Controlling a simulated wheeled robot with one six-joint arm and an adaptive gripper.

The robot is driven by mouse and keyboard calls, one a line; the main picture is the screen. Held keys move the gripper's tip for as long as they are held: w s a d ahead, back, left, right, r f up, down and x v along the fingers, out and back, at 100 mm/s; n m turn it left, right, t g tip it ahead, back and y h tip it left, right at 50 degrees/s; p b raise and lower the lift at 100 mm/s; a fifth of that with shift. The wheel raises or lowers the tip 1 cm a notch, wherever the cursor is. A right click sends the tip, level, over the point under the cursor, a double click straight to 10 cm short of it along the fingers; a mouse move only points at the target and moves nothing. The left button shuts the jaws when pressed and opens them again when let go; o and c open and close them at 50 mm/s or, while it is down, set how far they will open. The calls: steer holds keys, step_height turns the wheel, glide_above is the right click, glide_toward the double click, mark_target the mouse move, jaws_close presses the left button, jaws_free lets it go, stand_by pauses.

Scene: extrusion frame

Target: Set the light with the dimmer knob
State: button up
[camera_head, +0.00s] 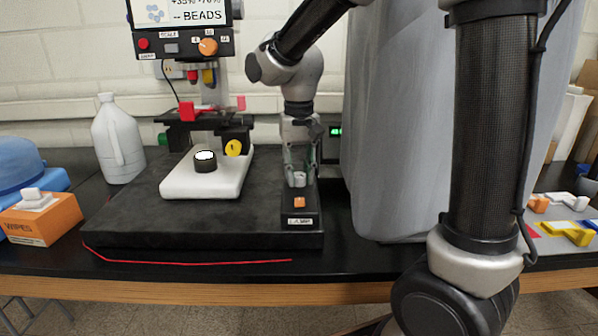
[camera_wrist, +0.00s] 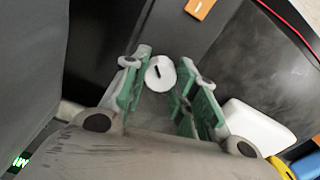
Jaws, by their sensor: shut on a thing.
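The dimmer knob (camera_head: 299,180) is a small pale round knob on the black lamp box (camera_head: 300,220) at the right of the dark slab. In the wrist view the knob (camera_wrist: 160,72) shows from above as a white disc with a dark pointer line. My gripper (camera_wrist: 160,80) points down with its green-padded fingers on either side of the knob, shut on it. In the head view my gripper (camera_head: 299,176) partly covers the knob. An orange button (camera_head: 299,202) sits in front of the knob. The microscope's round light (camera_head: 205,155) looks bright white.
The screen (camera_head: 182,13) shows "+35% -70%" and "BEADS". The white microscope base (camera_head: 180,184) is left of the lamp box. A grey covered shape (camera_head: 385,140) stands close on the right. A white jug (camera_head: 117,140) and wipes box (camera_head: 40,220) are at left.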

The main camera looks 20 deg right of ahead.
mark_target(299, 175)
steer(key=n, duration=0.3)
steer(key=shift+w+n, duration=0.1)
steer(key=shift+n, duration=0.2)
steer(key=shift+r+n, duration=0.1)
steer(key=shift+n, duration=1.7)
steer(key=o, duration=1)
steer(key=shift+o, duration=0.3)
steer(key=r, duration=0.2)
steer(key=w+r, duration=0.1)
steer(key=r, duration=0.1)
steer(key=shift+w+a+r, duration=0.2)
steer(key=shift+r, duration=0.05)
steer(key=s+r, duration=0.2)
steer(key=r, duration=0.1)
steer(key=shift+d, duration=0.2)
steer(key=shift+w+r, duration=0.2)
steer(key=shift+r, duration=2)
